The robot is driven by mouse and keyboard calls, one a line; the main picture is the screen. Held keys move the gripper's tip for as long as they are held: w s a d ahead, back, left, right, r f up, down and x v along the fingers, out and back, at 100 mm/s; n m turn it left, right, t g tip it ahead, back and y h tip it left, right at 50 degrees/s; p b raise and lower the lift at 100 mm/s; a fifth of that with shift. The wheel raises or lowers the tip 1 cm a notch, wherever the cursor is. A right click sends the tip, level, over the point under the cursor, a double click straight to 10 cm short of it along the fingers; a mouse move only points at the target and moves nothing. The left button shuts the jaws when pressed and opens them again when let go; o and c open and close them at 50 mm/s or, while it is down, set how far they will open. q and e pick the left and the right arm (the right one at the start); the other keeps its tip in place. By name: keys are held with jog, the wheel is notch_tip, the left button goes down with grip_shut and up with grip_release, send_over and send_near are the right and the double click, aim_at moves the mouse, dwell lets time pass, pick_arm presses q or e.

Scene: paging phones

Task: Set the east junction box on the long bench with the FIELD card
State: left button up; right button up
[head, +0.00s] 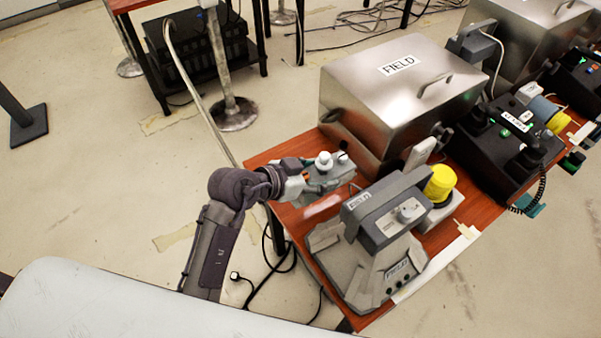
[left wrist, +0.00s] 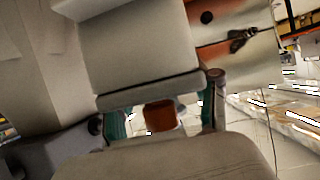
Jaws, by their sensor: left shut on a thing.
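My left gripper (head: 297,182) reaches in from the left, over the near left end of the red-brown bench (head: 262,158). It is shut on a small grey box (head: 322,184) with a white round knob on top. In the left wrist view pale grey surfaces fill much of the picture, and an orange-brown patch shows between the fingers (left wrist: 160,118). I cannot tell whether the box touches the bench. A white FIELD card (head: 396,65) is on the big metal case. A grey desk device (head: 390,214) on the bench also bears FIELD labels. My right gripper is not in view.
The metal case (head: 365,100) stands behind the held box. A yellow cylinder (head: 440,183) and black consoles (head: 505,145) stand further right. A small bare bench patch lies between the box and the desk device. A metal post (head: 233,110) stands on the floor.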

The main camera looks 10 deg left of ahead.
pick_arm(q)
jog(key=w+a+f, duration=0.2)
jog(key=w+a+f+b, duration=0.1)
jog(key=w+a+f, duration=0.1)
jog(key=w, duration=0.1)
jog(key=w+a+f+b, duration=0.1)
jog(key=w+a+f, duration=0.1)
jog(key=w, duration=0.1)
jog(key=shift+a, duration=0.15)
jog(key=shift+f+b, duration=0.55)
jog(key=shift+f, duration=1.45)
jog(key=o, duration=1.3)
jog(key=shift+f, duration=0.15)
